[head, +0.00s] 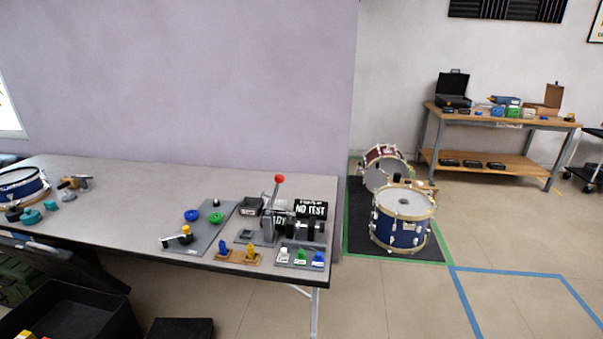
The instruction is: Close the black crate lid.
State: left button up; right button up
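A black case (453,100) stands on the far wooden bench at the upper right, with its black lid (454,82) raised upright at the back. A black open-topped crate (125,318) is at the lower left, partly cut off by the bottom edge. Yellow and red items show at its near corner. A dark slanted panel (88,270) is behind this crate, under the table; I cannot tell whether it is a lid. Which black container the task names is unclear. Neither of my grippers is in view.
A long grey table (120,205) with tools and fixtures runs along the wall. A blue drum (402,222) and a red drum (384,168) stand on a dark mat (375,245) between table and bench (470,118). A cart is at the right edge. Floor at lower right is clear.

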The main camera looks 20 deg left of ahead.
aim_at(68, 265)
jog(key=u, duration=2.55)
jog(key=i+u, duration=0.2)
jog(key=i, duration=0.45)
